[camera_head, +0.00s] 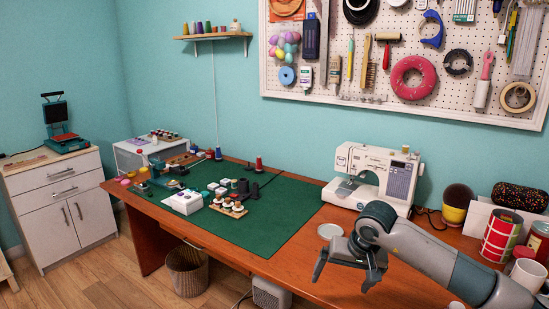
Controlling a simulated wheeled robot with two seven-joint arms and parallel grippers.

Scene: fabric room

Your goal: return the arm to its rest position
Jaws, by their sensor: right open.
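My right gripper (345,273) shows at the lower middle of the head view, with its arm coming in from the right. It is above the front part of the wooden table (300,267), right of the green mat's front corner. Its two dark fingers are spread apart and point down, with nothing between them. My left gripper is not in view.
A green mat (290,215) covers much of the table, with spools and small boxes on its left half. A white sewing machine (372,178) stands behind my right gripper. Cans and a pincushion (456,204) crowd the right side. A wicker basket (187,272) sits on the floor.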

